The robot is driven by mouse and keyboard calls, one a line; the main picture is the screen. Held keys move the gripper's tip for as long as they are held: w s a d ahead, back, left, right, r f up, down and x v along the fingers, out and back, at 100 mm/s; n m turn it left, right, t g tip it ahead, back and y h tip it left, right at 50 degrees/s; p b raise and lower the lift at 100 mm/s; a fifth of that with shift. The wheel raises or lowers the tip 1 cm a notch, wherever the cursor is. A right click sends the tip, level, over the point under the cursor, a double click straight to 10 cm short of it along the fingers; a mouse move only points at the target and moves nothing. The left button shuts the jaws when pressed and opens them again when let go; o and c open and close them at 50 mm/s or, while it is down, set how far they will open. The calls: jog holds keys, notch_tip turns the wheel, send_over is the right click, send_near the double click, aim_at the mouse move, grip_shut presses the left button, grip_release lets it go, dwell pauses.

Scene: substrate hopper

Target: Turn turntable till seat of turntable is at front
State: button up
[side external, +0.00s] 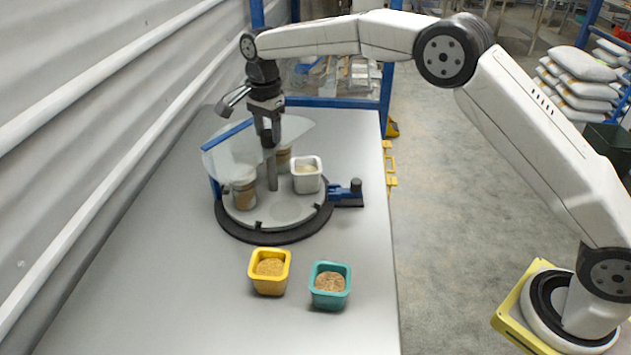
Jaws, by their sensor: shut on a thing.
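The turntable (285,213) is a light grey disc in a black ring base on the table. A grey upright post (272,178) rises near its middle. My gripper (269,143) points down and is shut on the top of this post. A white square cup (307,176) with pale contents stands on the disc, right of the post. A clear jar with brown contents (244,194) stands on the left, and another brown-filled container (283,158) is behind the post. Small dark marks show at the disc's front rim; I cannot tell which place is the seat.
A clear curved shield with a blue edge (227,136) stands over the turntable's back left. A blue and black fitting (349,193) sits at its right. A yellow cup (269,271) and a teal cup (329,286) stand in front. The left front table is clear.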

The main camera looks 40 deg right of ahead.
jog(key=shift+n, duration=3)
jog(key=o, duration=0.9)
jog(key=shift+r, duration=3.55)
jog(key=shift+d+f, duration=0.1)
